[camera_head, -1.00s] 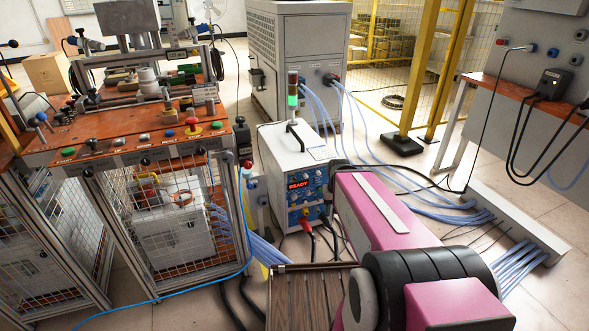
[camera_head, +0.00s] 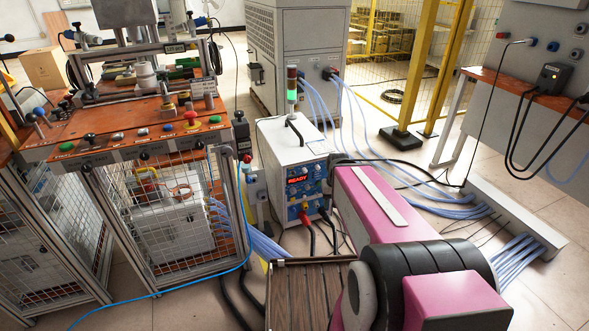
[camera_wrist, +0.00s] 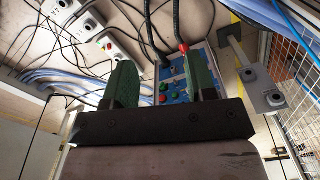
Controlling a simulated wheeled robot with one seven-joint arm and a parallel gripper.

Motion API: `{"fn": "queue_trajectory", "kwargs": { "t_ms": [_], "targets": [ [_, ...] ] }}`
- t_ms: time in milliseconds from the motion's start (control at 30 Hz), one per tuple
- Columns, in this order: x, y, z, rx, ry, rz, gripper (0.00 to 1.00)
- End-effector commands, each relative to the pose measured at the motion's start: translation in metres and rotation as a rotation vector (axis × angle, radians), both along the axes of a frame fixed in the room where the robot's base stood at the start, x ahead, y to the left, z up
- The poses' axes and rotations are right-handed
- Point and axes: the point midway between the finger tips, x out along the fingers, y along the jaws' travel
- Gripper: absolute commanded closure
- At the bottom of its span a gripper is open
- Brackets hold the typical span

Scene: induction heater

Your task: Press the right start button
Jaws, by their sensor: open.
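The control panel (camera_head: 130,138) on the front of the orange-topped workbench carries a row of buttons at the left of the head view. The gripper is hidden in the head view, and the panel's right green button cannot be made out in the wrist view.
A white heater unit (camera_head: 285,158) with a red "READY" display stands right of the bench. Its blue front panel (camera_wrist: 172,88) shows behind my fingers in the wrist view. Blue hoses (camera_head: 400,195) and black cables run over the floor. A yellow post (camera_head: 428,70) stands behind.

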Motion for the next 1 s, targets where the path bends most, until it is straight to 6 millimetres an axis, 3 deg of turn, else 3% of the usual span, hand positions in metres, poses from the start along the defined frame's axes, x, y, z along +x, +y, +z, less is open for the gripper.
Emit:
{"fn": "queue_trajectory", "kwargs": {
  "t_ms": [33, 167, 200, 1000],
  "targets": [
    [0.0, 0.0, 0.0, 0.0, 0.0, 0.0, 0.55],
    [0.0, 0.0, 0.0, 0.0, 0.0, 0.0, 0.98],
    [0.0, 0.0, 0.0, 0.0, 0.0, 0.0, 1.0],
    [0.0, 0.0, 0.0, 0.0, 0.0, 0.0, 1.0]
  ]
}}
